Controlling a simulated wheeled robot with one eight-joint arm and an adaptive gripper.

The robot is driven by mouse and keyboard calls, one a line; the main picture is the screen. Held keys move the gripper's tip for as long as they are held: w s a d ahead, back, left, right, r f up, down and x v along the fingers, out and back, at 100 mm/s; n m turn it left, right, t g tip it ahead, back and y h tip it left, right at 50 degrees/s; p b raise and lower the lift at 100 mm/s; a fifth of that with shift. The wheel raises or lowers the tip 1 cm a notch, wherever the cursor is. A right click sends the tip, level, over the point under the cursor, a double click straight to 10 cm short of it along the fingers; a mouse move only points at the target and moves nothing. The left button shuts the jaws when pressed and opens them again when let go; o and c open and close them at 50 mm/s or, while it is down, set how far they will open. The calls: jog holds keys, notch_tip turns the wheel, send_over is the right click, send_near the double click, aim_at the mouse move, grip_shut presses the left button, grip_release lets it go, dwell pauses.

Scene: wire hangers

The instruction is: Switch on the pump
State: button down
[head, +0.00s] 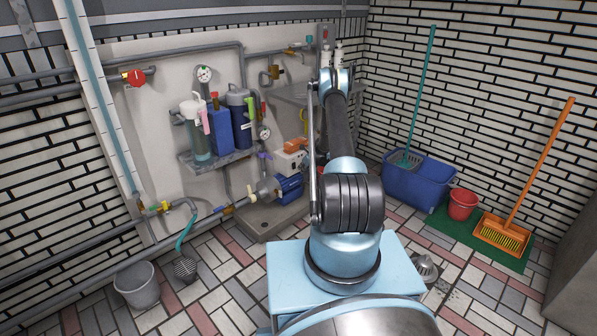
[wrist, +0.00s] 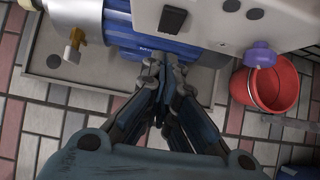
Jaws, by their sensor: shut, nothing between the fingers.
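The pump shows in the head view as a blue motor (head: 290,187) low by the wall panel, on a grey plinth (head: 262,222). Which of these is a switch I cannot tell. My gripper (wrist: 159,72) is shut and empty, its tips pointing at the lower edge of the motor and box; contact is unclear. In the head view my arm hides the gripper.
A red bucket (wrist: 270,88) and a purple knob (wrist: 260,55) are right of the fingers. Brass fittings (wrist: 75,48) are on the left. In the head view, pipes and filter canisters (head: 220,125) line the panel; a grey bucket (head: 136,284) stands on the tiled floor.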

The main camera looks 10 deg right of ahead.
aim_at(294, 166)
jog(key=v, duration=1)
jog(key=shift+d, duration=0.2)
jog(key=shift+s, duration=0.1)
jog(key=w+a+r+x, duration=0.1)
jog(key=x, duration=1.2)
dwell(0.4)
jog(key=shift+w+a, duration=0.15)
jog(key=shift+w, duration=0.05)
